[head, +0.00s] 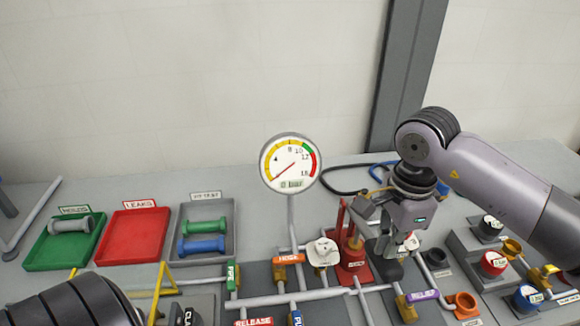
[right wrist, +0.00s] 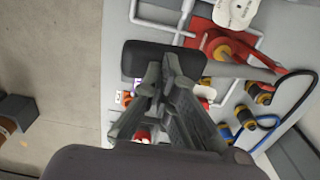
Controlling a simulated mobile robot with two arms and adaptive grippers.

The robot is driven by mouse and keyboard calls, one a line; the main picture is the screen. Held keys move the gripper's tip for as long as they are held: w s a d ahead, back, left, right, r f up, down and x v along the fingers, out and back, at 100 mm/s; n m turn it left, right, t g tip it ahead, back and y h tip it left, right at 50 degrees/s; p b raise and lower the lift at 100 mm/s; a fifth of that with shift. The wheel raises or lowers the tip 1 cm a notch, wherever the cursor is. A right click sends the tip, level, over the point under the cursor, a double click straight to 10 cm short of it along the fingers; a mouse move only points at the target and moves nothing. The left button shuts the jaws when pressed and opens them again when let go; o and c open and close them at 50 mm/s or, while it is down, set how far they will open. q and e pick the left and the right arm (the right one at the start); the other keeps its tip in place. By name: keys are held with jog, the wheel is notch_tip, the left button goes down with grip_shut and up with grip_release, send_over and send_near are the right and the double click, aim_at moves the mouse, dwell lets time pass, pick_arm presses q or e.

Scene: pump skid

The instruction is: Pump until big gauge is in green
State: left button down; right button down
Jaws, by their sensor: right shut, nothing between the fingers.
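The big round gauge (head: 290,163) stands upright on a pipe at the middle of the head view. Its needle points to the lower left, well away from the green band at the upper right; its readout looks like 0 bar. The red hand pump (head: 352,268) stands right of the gauge pipe and also shows in the right wrist view (right wrist: 226,46). Its black lever grip (right wrist: 150,60) lies just beyond my right fingertips. My right gripper (head: 386,250) points down at this grip, shut and empty; I cannot tell whether it touches. My left gripper is out of view.
A green tray (head: 65,262), a red tray (head: 133,255) and a grey tray (head: 184,254) stand left. Coloured capped parts crowd the right. Part of my left arm shows lower left.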

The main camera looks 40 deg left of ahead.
jog(key=shift+f+b, duration=3.45)
jog(key=shift+f, duration=0.8)
notch_tip(320, 180, up, 10)
jog(key=p, duration=0.4)
jog(key=shift+p, duration=0.3)
jog(key=shift+f, duration=0.15)
notch_tip(320, 180, down, 9)
jog(key=b, duration=0.7)
jog(key=shift+f, duration=0.2)
jog(key=shift+r, duration=0.15)
notch_tip(320, 180, up, 9)
jog(key=p, duration=0.4)
jog(key=shift+r+p, duration=0.2)
jog(key=shift+p, duration=0.2)
